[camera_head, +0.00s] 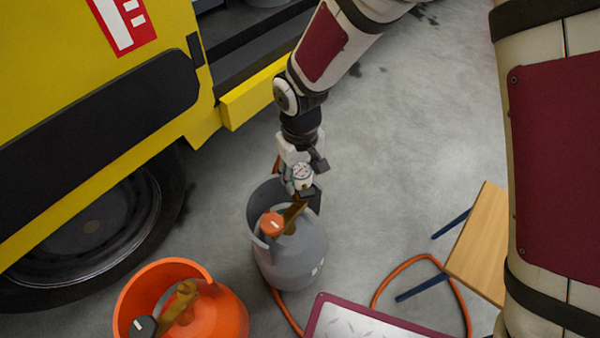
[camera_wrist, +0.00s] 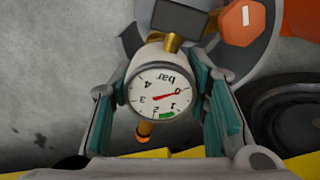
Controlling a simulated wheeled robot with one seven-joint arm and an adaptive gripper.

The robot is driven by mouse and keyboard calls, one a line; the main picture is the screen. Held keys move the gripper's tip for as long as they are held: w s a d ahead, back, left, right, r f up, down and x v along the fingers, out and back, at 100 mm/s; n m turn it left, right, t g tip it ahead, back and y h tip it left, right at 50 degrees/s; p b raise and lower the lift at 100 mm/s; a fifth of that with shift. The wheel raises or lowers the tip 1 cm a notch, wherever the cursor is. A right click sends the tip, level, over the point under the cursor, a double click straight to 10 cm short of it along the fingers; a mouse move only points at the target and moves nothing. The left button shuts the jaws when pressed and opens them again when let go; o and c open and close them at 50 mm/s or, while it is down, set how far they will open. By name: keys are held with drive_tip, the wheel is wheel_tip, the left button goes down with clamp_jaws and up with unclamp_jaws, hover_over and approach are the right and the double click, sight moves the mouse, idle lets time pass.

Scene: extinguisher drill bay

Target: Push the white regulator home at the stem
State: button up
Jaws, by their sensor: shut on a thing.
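The white regulator (camera_wrist: 150,62) has a round gauge dial marked "bar" with a red needle. My gripper (camera_head: 300,181) is shut on it, with teal pads on both sides in the wrist view. The regulator also shows small in the head view (camera_head: 302,174), above the grey cylinder (camera_head: 290,258). The brass stem (camera_head: 294,214) sits on the cylinder top beside an orange knob (camera_head: 272,224). In the wrist view, a dark block (camera_wrist: 181,20) at the regulator's far end covers part of the brass. I cannot tell whether regulator and stem touch.
An orange cylinder (camera_head: 214,312) with a black knob (camera_head: 142,328) stands at lower left. A yellow vehicle (camera_head: 60,45) with a wheel is at left.

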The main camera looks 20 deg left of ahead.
drive_tip(key=shift+f+b, duration=1.45)
drive_tip(key=shift+f, duration=0.55)
idle(0.8)
drive_tip(key=o, duration=1.2)
drive_tip(key=shift+o, duration=0.2)
wheel_tip(320, 180, up, 12)
drive_tip(key=shift+r, duration=0.1)
